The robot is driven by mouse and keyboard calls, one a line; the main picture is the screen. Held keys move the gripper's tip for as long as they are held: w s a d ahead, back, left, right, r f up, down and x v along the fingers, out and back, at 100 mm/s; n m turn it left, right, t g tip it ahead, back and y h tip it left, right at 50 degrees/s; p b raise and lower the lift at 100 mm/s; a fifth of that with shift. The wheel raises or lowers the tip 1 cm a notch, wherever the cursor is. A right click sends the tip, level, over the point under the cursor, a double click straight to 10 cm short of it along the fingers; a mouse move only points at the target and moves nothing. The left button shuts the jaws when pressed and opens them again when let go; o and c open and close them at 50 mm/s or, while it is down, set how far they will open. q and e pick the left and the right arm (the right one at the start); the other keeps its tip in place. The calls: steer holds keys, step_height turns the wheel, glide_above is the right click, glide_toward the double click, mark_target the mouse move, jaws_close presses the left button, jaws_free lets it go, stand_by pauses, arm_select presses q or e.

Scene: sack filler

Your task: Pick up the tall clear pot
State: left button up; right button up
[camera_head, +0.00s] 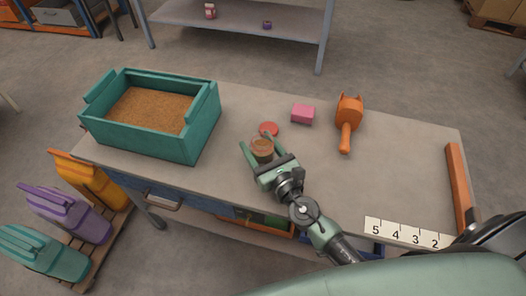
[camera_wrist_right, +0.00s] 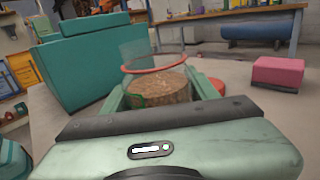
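The tall clear pot (camera_head: 262,151) stands on the grey bench, with brown grain in its lower part. In the right wrist view the clear pot (camera_wrist_right: 154,65) has a clear upper wall and a red-orange ring around it. My right gripper (camera_head: 256,141) is low at the bench with its green fingers spread on either side of the pot. A small gap shows between the left finger and the pot; contact on the other side is hard to tell. My left gripper is out of view.
A teal bin of grain (camera_head: 190,140) stands left of the pot. A red lid (camera_head: 269,129), a pink block (camera_head: 303,114) and an orange scoop (camera_head: 348,115) lie behind and right. A numbered strip (camera_head: 403,234) lies at the front edge. The bench's right middle is clear.

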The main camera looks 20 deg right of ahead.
steer(key=shift+f, duration=0.15)
steer(key=shift+r+p, duration=0.75)
steer(key=shift+r, duration=0.1)
arm_select(q)
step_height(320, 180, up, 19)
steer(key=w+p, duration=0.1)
steer(key=p, duration=1.6)
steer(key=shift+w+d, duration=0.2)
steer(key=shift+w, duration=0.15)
arm_select(e)
step_height(320, 180, up, 18)
steer(key=shift+r, duration=0.2)
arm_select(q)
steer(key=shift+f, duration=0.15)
